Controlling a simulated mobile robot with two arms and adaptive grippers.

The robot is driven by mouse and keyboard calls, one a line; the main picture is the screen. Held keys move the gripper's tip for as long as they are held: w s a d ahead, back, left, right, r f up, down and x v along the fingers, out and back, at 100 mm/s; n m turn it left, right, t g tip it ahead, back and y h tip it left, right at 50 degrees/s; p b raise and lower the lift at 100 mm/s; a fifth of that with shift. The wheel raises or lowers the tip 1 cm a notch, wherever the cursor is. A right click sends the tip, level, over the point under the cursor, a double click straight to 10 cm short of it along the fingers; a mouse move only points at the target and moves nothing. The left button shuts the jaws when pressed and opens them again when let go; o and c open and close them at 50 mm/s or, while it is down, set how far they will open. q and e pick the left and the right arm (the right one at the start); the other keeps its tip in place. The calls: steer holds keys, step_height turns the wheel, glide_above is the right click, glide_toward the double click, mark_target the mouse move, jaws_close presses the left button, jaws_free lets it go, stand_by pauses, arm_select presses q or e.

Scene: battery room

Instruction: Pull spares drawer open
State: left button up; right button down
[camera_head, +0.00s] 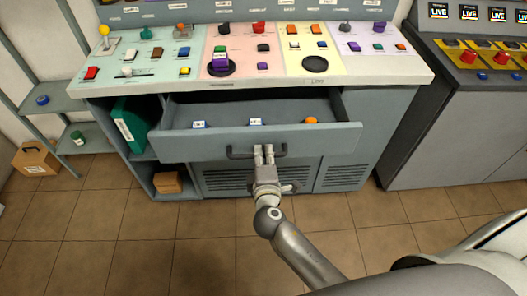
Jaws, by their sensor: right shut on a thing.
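The spares drawer (215,143) stands pulled out from the grey console, under its control panel. Several small items lie inside, among them an orange piece (311,120) and a white-and-blue piece (255,122). A dark bar handle (239,154) is fixed across the middle of the drawer's front. My right gripper (264,154) is shut on the handle, with its fingers at the bar's middle; they hide part of it. My left gripper is not in this view.
The control panel (135,93) with buttons and levers overhangs the drawer. Open shelves with a green binder (131,125) and a brown box (167,182) are at the left. Another console (455,125) stands at the right. The tiled floor (150,240) in front is clear.

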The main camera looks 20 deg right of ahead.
steer(key=c, duration=1.5)
jaws_free()
steer(key=shift+o, duration=0.2)
steer(key=shift+s+a, duration=0.1)
steer(key=shift+s, duration=0.1)
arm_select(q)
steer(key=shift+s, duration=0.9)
arm_select(e)
steer(key=v, duration=1.1)
steer(key=shift+s, duration=0.3)
steer(key=shift+a, duration=0.1)
